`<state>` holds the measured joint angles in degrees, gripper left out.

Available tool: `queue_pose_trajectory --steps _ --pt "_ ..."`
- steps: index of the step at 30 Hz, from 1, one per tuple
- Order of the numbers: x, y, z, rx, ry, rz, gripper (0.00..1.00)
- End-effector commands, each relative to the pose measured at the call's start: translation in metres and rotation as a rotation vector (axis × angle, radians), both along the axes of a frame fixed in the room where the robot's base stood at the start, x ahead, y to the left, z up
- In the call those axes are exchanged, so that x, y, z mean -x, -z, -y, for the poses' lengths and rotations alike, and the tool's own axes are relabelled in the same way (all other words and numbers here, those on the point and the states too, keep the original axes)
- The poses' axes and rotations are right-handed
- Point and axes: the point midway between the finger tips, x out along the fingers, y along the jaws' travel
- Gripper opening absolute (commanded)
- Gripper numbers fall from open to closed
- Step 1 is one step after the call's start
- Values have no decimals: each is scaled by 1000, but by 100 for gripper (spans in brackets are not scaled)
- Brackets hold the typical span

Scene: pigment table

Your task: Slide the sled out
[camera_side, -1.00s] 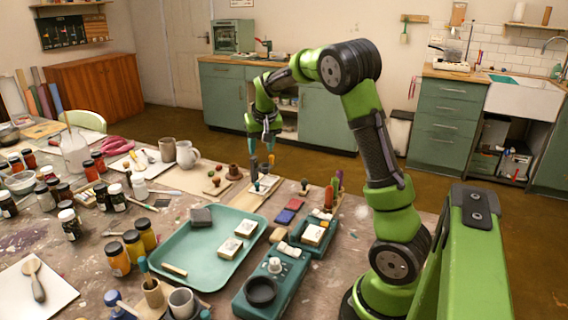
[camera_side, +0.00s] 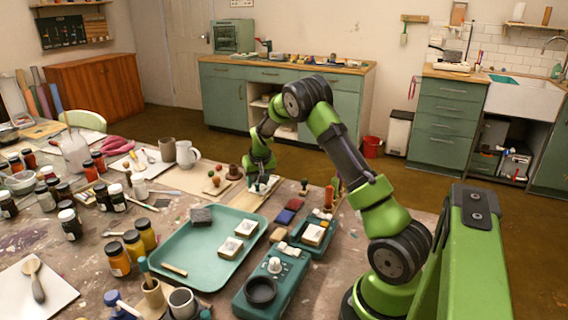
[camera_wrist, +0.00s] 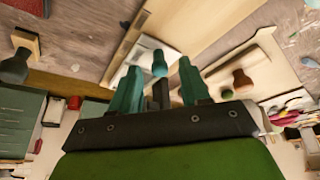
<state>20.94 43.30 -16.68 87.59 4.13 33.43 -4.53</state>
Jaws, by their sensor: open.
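A pale flat piece (camera_side: 250,199), which I take to be the sled in its wooden frame, lies near the table's far edge. My gripper (camera_side: 262,184) is low over this piece. In the wrist view my gripper (camera_wrist: 158,75) is open, with one teal finger on each side of the knob. Whether either finger touches the knob I cannot tell. The side view hides the knob behind my gripper.
A teal tray (camera_side: 185,262) with small blocks stands in front. A green scale (camera_side: 273,284) and coloured blocks (camera_side: 290,210) lie to the right. Mugs (camera_side: 187,154) stand to the left. Small knobbed stamps (camera_side: 304,187) stand close by. Paint jars crowd the left side.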

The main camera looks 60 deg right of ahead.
Motion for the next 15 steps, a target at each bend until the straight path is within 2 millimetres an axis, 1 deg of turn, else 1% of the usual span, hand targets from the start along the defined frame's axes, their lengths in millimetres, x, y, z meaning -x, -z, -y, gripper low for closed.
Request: queue_pose_trajectory --steps 7,8,15 --pt "0 1 1 1 0 1 46" --pt "0 1 1 1 0 1 44" --pt "0 0 1 1 0 1 8"
